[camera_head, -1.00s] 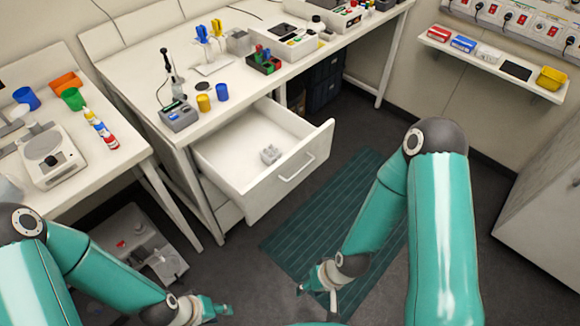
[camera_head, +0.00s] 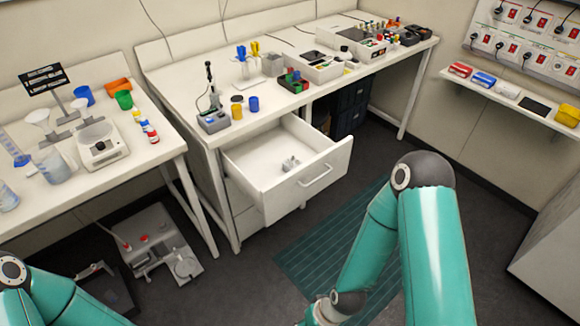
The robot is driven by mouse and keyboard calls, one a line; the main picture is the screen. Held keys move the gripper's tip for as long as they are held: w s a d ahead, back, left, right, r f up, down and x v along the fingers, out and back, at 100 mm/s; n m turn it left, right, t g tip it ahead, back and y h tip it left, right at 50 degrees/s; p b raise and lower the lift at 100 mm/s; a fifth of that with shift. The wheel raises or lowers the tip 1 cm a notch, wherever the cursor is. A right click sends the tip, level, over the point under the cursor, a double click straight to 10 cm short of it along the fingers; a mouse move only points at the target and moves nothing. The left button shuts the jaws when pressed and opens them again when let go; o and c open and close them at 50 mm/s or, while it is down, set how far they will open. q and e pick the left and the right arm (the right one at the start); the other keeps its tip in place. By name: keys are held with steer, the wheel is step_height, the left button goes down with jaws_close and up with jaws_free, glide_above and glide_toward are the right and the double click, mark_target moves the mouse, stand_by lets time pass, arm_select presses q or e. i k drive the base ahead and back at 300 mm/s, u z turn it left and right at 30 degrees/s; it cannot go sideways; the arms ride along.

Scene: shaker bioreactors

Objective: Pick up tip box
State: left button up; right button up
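A small light-grey box-like object (camera_head: 289,164) lies inside the open white drawer (camera_head: 318,186) under the long bench. It may be the tip box, but it is too small to tell. My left arm comes in at the lower left, and its gripper is below the picture edge. My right arm reaches down over the green mat. Only a sliver of the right gripper (camera_head: 303,322) shows at the bottom edge, apart from the drawer. Its fingertips are cut off.
The long white bench (camera_head: 185,84) holds a pipette stand (camera_head: 212,108), blue and yellow cups and a coloured tube rack (camera_head: 293,81). A side table (camera_head: 75,182) with a scale (camera_head: 98,145) stands left. The green floor mat (camera_head: 310,262) before the drawer is partly clear.

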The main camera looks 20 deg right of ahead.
mark_target(286, 168)
steer(key=u, duration=0.1)
steer(key=i, duration=1)
steer(key=z, duration=0.1)
